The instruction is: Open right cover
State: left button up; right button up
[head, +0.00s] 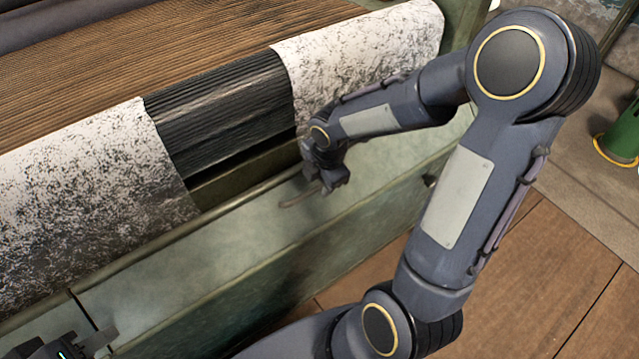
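The right cover seems to be the long, worn green panel (245,232) along the front of the machine, to the right of a dark seam. It looks closed, lying flush with the panel left of the seam. A small pale handle-like piece (298,200) lies on it. My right gripper (329,187) points down just above the panel, beside this piece; I cannot tell whether they touch. Its fingers are small and partly hidden by the wrist, so its opening is unclear. My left gripper (92,342) is partly in view at the bottom left, over the panel near the seam; its opening is unclear.
Behind the panel is a roll with white speckled ends (85,180) and a dark ribbed middle (222,110). Brown threads (150,65) run behind it. A green round-based object (620,145) stands at the right. Wooden floor (545,265) is open in front.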

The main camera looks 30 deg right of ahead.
jog(key=shift+f, duration=0.15)
jog(key=shift+c, duration=0.4)
grip_shut()
